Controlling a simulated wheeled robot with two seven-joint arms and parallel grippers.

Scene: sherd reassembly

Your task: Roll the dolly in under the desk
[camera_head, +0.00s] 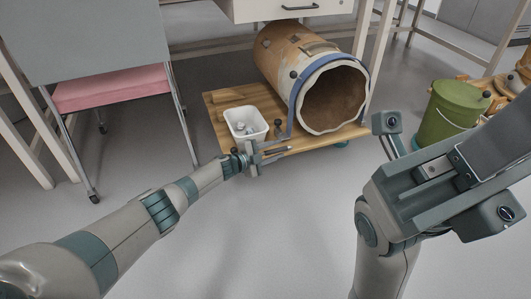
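The dolly (222,108) is a low wooden platform standing partly under the desk (236,10). A large tan-brown jar (278,55) lies on it with its open mouth facing me. A white tub (245,121) with small pieces stands at its left front. A blue hoop (294,107) rises from the dolly's front edge and arches around the jar's mouth. My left gripper (275,150) is at the front edge, by the hoop's left foot. Its fingers overlap the blue bar in view, so I cannot tell whether they grip it. My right arm's links show at right, but its fingertips do not.
A chair with a pink seat (110,87) stands left of the dolly. A pale desk leg (378,50) stands close to the jar's right. A green bucket (452,112) is on the right, beside another wooden board. The grey floor in front is clear.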

